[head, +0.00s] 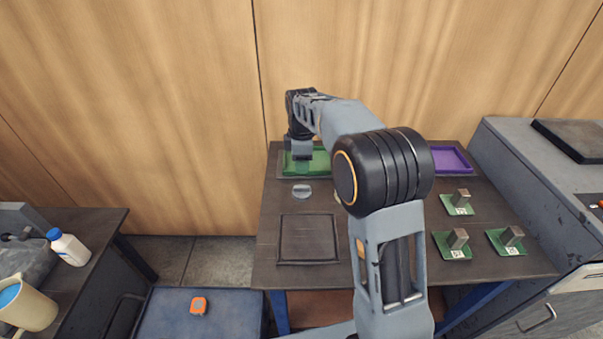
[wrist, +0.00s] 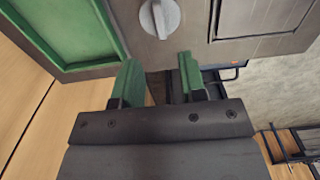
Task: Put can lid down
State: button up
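A round grey lid with a raised bar grip (head: 302,191) lies flat on the dark table, in front of the green tray (head: 320,163).
A square outlined area (head: 308,240) on the table is bare. A purple tray (head: 452,160) is at the back right. Several green plates with metal blocks (head: 458,240) stand at the right. My arm hides the table's middle. An orange item (head: 198,306) lies on a blue-grey surface.

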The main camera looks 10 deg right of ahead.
jog(key=s+d+r+m+t, duration=0.2)
jog(key=s+r+m, duration=0.3)
jog(key=s+m, duration=0.5)
jog(key=s+f+m, duration=0.2)
jog(key=s+m, duration=0.1)
jog(key=s, duration=0.4)
jog(key=s+d+f+m+t, duration=0.1)
jog(key=s+f+m, duration=0.1)
jog(key=s, duration=0.5)
jog(key=shift+s+f+m, duration=0.25)
jog(key=shift+f+m, duration=0.1)
jog(key=shift+m, duration=0.05)
jog(key=shift+t, duration=0.3)
notch_tip(320, 180, up, 4)
jog(key=p, duration=0.3)
jog(key=shift+r+p, duration=0.2)
jog(key=shift+p, duration=0.2)
